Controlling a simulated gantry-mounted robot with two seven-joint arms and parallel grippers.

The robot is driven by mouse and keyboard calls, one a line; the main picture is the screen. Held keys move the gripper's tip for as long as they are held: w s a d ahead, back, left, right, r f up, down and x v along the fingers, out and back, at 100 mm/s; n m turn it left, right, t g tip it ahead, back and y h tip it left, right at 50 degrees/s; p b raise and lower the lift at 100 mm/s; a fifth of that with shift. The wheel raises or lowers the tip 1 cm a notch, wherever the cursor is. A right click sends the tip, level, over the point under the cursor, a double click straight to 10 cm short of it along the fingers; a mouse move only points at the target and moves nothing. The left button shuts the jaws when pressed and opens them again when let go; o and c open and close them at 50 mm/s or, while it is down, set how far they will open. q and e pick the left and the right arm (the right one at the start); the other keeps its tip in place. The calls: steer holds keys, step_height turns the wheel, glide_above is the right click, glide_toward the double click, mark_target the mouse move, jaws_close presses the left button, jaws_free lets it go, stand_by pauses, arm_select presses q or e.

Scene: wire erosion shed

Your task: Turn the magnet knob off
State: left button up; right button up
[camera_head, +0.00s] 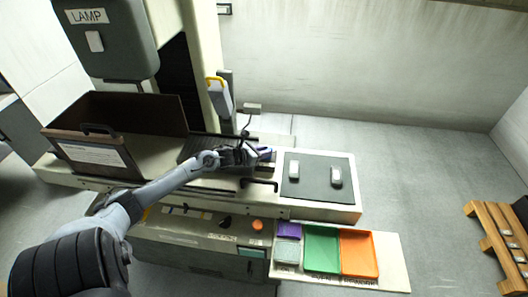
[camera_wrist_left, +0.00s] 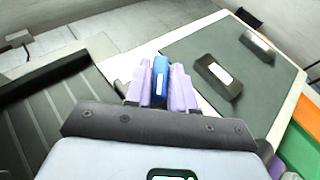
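A blue knob (camera_wrist_left: 160,72), which I take to be the magnet knob, stands between the lavender fingers of my left gripper (camera_wrist_left: 161,92) in the left wrist view. The fingers lie close against both its sides with no clear gap, so the gripper looks shut on it. In the head view my left gripper (camera_head: 264,154) is at the right end of the dark slatted plate (camera_head: 200,148). The knob is mostly hidden there, and I cannot read its setting. My right gripper is not in view.
A dark mat (camera_head: 313,194) with two small grey-and-white blocks lies right of the gripper. A black handle (camera_head: 259,185) is just in front. Purple, green (camera_head: 321,246) and orange (camera_head: 358,252) trays stand on the front shelf. An open dark box (camera_head: 92,150) stands left.

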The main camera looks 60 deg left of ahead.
arm_select(q)
jaws_close()
